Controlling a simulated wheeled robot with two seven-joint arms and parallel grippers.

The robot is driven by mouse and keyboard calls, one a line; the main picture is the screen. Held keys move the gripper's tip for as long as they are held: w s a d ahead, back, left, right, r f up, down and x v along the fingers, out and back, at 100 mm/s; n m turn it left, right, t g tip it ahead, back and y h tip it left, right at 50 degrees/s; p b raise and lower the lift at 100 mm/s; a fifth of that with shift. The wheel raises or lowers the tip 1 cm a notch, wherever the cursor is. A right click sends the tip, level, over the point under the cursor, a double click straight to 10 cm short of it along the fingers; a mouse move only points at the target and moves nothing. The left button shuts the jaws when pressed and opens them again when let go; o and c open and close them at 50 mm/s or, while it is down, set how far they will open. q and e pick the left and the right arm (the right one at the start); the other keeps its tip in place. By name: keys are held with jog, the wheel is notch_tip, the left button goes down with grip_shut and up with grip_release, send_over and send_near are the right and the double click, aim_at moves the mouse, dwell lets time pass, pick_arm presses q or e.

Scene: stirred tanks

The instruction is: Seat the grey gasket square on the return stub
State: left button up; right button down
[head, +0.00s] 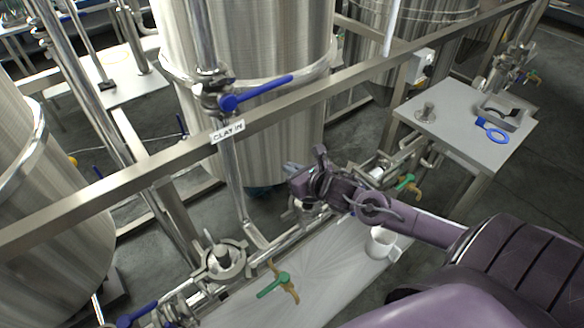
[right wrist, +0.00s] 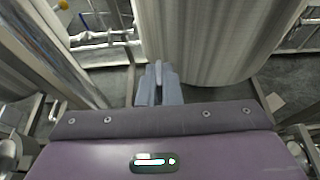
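My right gripper (head: 292,170) reaches in from the right over the pipework, in front of the large steel tank. In the right wrist view its two blue-grey fingers (right wrist: 158,88) are close together around a thin pale strip, which looks like the grey gasket (right wrist: 158,72) seen edge-on. In the head view the gasket cannot be made out. An upright pipe fitting with a clamp around it (head: 222,258) stands on the low pipe run, left of and nearer than the gripper; I cannot tell whether it is the return stub. My left gripper is out of view.
A steel rail with a "CLAY IN" label (head: 228,131) and a blue-handled valve (head: 255,92) stand left of the gripper. A white cup (head: 381,242) stands below my arm.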

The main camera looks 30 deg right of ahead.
notch_tip(320, 180, down, 3)
jog(key=shift+b, duration=1)
jog(key=shift+f+b, duration=0.3)
jog(key=shift+f, duration=0.05)
jog(key=shift+f+b, duration=1.4)
jog(key=shift+f, duration=0.1)
dwell(0.4)
jog(key=c, duration=1.5)
grip_release()
jog(key=shift+c, duration=0.2)
jog(key=shift+p+v, duration=0.6)
jog(key=shift+v, duration=3.3)
jog(key=shift+s, duration=0.1)
